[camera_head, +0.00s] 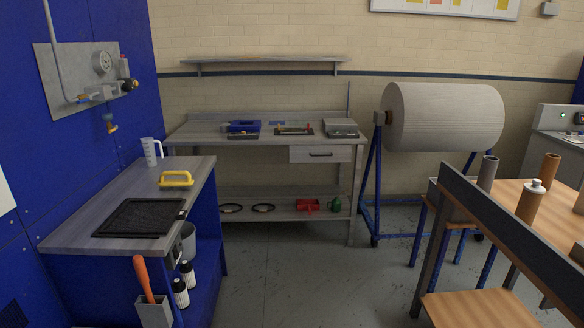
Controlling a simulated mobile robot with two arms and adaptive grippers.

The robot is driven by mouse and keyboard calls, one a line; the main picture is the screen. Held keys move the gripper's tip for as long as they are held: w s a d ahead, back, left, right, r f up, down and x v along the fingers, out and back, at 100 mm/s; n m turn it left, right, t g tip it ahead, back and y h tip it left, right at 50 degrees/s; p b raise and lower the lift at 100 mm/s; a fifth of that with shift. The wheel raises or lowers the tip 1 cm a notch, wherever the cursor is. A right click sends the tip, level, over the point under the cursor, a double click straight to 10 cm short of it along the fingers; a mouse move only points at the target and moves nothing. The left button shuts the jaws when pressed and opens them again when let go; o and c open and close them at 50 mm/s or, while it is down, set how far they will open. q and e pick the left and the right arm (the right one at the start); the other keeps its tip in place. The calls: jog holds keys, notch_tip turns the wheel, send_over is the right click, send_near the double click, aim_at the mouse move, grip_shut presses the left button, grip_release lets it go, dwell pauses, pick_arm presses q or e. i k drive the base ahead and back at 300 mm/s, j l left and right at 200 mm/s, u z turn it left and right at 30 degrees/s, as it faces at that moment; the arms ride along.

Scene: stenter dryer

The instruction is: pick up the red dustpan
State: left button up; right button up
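A small red object (308,205) lies on the lower shelf of the grey workbench at the back wall, right of the shelf's middle. It is the only red thing on that shelf, and it is too small to tell for sure whether it is the dustpan. A small green item (335,205) stands just to its right. Neither of my grippers is in view.
The grey workbench (190,132) holds several tools. A side bench (75,236) on the left carries a yellow-handled tool, a dark tray and a jug. A large roll (445,117) on a blue stand and a wooden table (480,308) fill the right. The middle floor (290,275) is clear.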

aim_at(309, 206)
jog(key=i, duration=2.2)
jog(key=i+j, duration=0.1)
jog(key=i, duration=2.15)
jog(key=l+z, duration=0.05)
jog(key=l, duration=0.05)
